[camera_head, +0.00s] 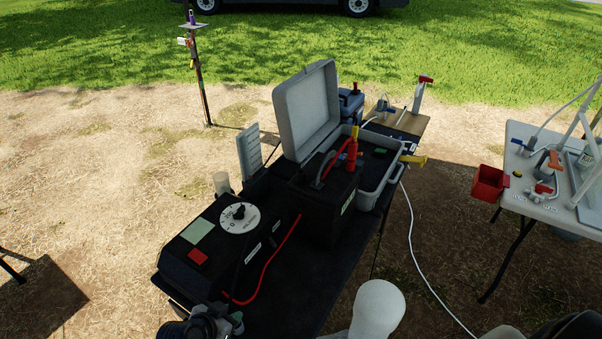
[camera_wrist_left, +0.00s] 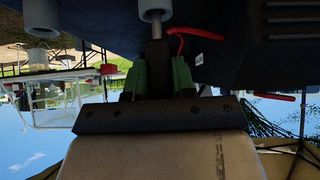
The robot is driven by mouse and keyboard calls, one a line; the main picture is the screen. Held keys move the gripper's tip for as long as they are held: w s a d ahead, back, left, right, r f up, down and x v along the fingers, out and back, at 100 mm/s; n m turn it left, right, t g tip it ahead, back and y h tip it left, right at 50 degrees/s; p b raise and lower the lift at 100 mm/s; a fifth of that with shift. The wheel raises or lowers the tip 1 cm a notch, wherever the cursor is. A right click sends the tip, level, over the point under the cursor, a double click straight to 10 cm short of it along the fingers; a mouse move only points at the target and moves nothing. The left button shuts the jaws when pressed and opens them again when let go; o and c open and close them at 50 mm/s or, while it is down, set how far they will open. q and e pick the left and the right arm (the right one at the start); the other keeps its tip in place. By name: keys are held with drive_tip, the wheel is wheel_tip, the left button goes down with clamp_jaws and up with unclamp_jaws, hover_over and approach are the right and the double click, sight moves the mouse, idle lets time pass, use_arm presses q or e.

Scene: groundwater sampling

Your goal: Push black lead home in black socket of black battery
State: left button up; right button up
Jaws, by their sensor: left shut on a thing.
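The black battery (camera_head: 328,210) appears to be the tall dark box in the middle of the black table, with a red plug (camera_head: 352,150) and dark leads on top. My left gripper (camera_head: 236,320) is low at the bottom of the head view, by the front of a dark box with a dial. In the left wrist view, my left gripper (camera_wrist_left: 157,78) is shut on a black lead end (camera_wrist_left: 157,56) between its green pads. A grey cylindrical part (camera_wrist_left: 155,10) is in line with it; I cannot tell how deeply they meet. My right gripper is out of view.
The dial box (camera_head: 190,256) stands at the table's front left. A red lead (camera_head: 270,260) runs along its right side. An open grey case (camera_head: 308,105) stands behind the battery. A white side table (camera_head: 545,205) is at the right.

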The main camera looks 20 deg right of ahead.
use_arm(q)
drive_tip(key=shift+r+p, duration=1.95)
drive_tip(key=shift+r, duration=0.55)
